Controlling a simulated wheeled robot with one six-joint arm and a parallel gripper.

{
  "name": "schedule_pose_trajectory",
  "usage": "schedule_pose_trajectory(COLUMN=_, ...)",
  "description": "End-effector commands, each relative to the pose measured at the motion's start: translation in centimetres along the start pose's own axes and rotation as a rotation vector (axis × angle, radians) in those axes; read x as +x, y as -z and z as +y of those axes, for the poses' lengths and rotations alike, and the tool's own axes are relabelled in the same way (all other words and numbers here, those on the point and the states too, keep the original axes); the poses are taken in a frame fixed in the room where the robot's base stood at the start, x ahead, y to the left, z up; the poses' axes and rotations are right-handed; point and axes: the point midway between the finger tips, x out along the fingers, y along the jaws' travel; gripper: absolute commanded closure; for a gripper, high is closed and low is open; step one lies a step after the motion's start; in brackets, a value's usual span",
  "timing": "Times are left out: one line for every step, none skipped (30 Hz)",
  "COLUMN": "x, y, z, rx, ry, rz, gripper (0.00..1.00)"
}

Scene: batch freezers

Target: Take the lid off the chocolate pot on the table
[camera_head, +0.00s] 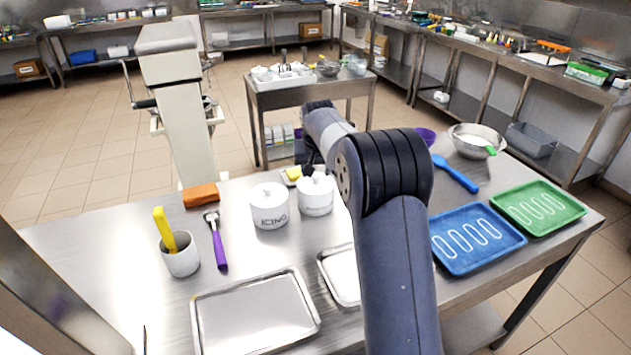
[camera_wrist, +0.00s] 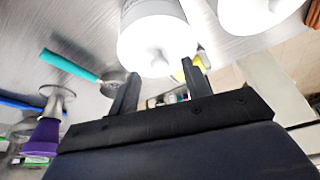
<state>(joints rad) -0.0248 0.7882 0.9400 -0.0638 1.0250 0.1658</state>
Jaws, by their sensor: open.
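Two white lidded pots stand side by side on the steel table (camera_head: 120,235). The left pot (camera_head: 269,208) reads ICING. The right pot (camera_head: 314,198) is partly behind my arm, and I cannot read a label on it; it is the likely chocolate pot. Both have white lids with a knob on top. In the wrist view the nearer pot (camera_wrist: 150,30) has its lid knob (camera_wrist: 160,66) between the fingertips of my open gripper (camera_wrist: 159,72). I cannot tell if the fingers touch it. The other pot (camera_wrist: 255,10) is at the top right.
Near the pots are a yellow piece (camera_head: 293,173), an orange block (camera_head: 200,195), a purple-handled tool (camera_head: 217,240) and a cup (camera_head: 181,260) with a yellow handle. A metal tray (camera_head: 205,325) lies in front. Blue (camera_head: 480,268) and green (camera_head: 560,222) trays lie right.

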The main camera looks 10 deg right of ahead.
Motion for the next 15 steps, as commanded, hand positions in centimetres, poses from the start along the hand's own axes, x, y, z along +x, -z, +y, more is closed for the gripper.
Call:
schedule_pose_trajectory(x=0.6, y=0.1, z=0.1, rx=0.0, ry=-0.001, rz=-0.004, gripper=0.54)
schedule_pose_trajectory(x=1.1, y=0.2, z=0.2, rx=0.0, ry=-0.001, rz=-0.004, gripper=0.54)
schedule_pose_trajectory(x=1.7, y=0.1, z=0.1, rx=0.0, ry=0.0, rz=-0.004, gripper=0.54)
schedule_pose_trajectory(x=2.0, y=0.1, z=0.1, rx=0.0, ry=0.0, rz=-0.003, gripper=0.54)
schedule_pose_trajectory(x=2.3, y=0.1, z=0.1, rx=0.0, ry=0.0, rz=-0.003, gripper=0.54)
schedule_pose_trajectory(x=2.7, y=0.1, z=0.1, rx=0.0, ry=0.0, rz=-0.002, gripper=0.54)
schedule_pose_trajectory(x=2.8, y=0.1, z=0.1, rx=0.0, ry=0.0, rz=-0.001, gripper=0.54)
schedule_pose_trajectory(x=2.9, y=0.1, z=0.1, rx=0.0, ry=0.0, rz=-0.001, gripper=0.54)
schedule_pose_trajectory(x=3.0, y=0.1, z=0.1, rx=0.0, ry=0.0, rz=0.0, gripper=0.54)
schedule_pose_trajectory(x=3.0, y=0.1, z=0.1, rx=0.0, ry=0.0, rz=0.0, gripper=0.54)
schedule_pose_trajectory(x=3.0, y=0.1, z=0.1, rx=-0.001, ry=0.0, rz=0.0, gripper=0.54)
schedule_pose_trajectory(x=3.0, y=0.1, z=0.1, rx=-0.001, ry=0.0, rz=0.0, gripper=0.54)
schedule_pose_trajectory(x=3.0, y=0.1, z=0.1, rx=-0.001, ry=0.0, rz=0.0, gripper=0.54)
schedule_pose_trajectory(x=3.0, y=0.1, z=0.1, rx=-0.001, ry=0.0, rz=0.0, gripper=0.54)
schedule_pose_trajectory(x=3.0, y=0.1, z=0.1, rx=-0.001, ry=0.0, rz=0.0, gripper=0.55)
